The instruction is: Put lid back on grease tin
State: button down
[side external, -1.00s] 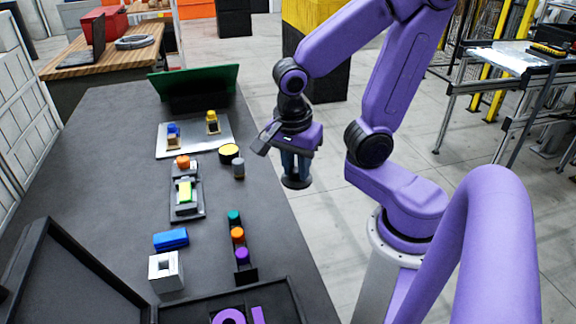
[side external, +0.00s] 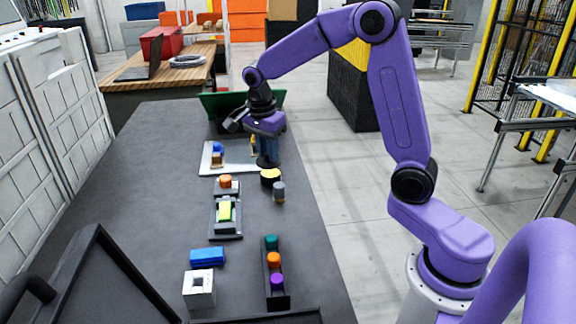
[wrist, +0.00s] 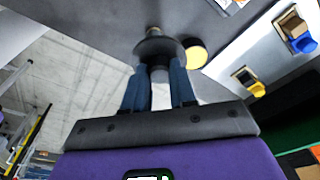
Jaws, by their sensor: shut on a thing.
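The grease tin (side external: 270,178) is a short black round tin with a yellow top face, standing open on the dark table. It also shows in the wrist view (wrist: 196,55), just right of the lid. My gripper (side external: 268,152) points down, its blue fingers shut on a dark round lid (wrist: 155,47). In the side view the lid (side external: 266,163) appears just behind the tin, above the table. In the wrist view its edge comes close to the tin's yellow face or overlaps it. The exact height gap cannot be told.
A grey cylinder (side external: 279,191) stands close in front of the tin. A pale plate (side external: 213,168) with blue and yellow-topped pieces lies behind left. A fixture (side external: 226,213) and a rack of coloured knobs (side external: 274,272) are nearer. A green panel (side external: 210,103) stands at the back.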

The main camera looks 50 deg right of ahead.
jog(key=w+d+f, duration=0.3)
jog(key=w+d, duration=0.3)
jog(key=d, duration=0.2)
jog(key=shift+w+a+f, duration=0.1)
jog(key=shift+f, duration=1.45)
jog(key=shift+a+f, duration=0.1)
jog(key=shift+f, duration=1.4)
jog(key=shift+f, duration=0.2)
jog(key=shift+c, duration=1.8)
grip_release()
jog(key=shift+r, duration=0.15)
notch_tip(320, 180, up, 7)
